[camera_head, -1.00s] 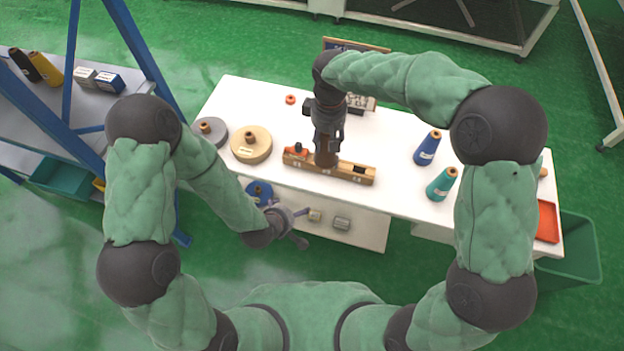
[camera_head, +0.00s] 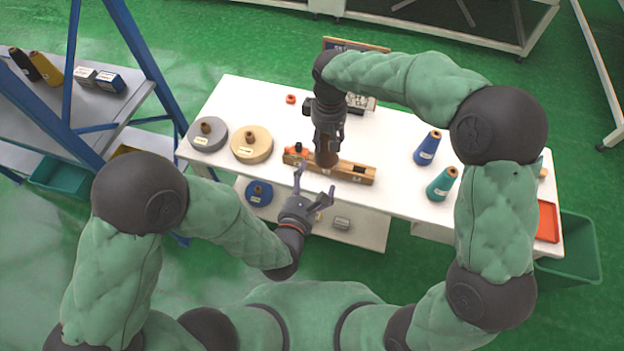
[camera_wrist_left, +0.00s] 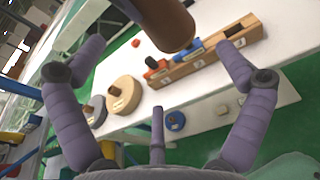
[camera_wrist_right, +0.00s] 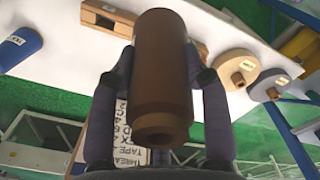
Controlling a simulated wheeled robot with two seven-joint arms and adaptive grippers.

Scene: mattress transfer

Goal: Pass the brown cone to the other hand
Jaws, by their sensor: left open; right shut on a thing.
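The brown cone (camera_head: 326,153) is held by my right gripper (camera_head: 328,135) above the wooden block on the white table. In the right wrist view the cone (camera_wrist_right: 160,75) stands large between the purple fingers, which are shut on it. My left gripper (camera_head: 315,193) is open and empty, below and in front of the cone, near the table's front edge. In the left wrist view its fingers are spread wide, and the cone's end (camera_wrist_left: 165,25) shows beyond them at the top, apart from both fingertips.
The wooden block (camera_head: 355,174) with slots lies under the cone. Grey (camera_head: 208,135) and tan (camera_head: 251,144) discs are at the left of the table. Blue (camera_head: 427,148) and teal (camera_head: 441,184) cones stand at the right, near a red tray (camera_head: 547,222). A blue rack (camera_head: 75,60) is at left.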

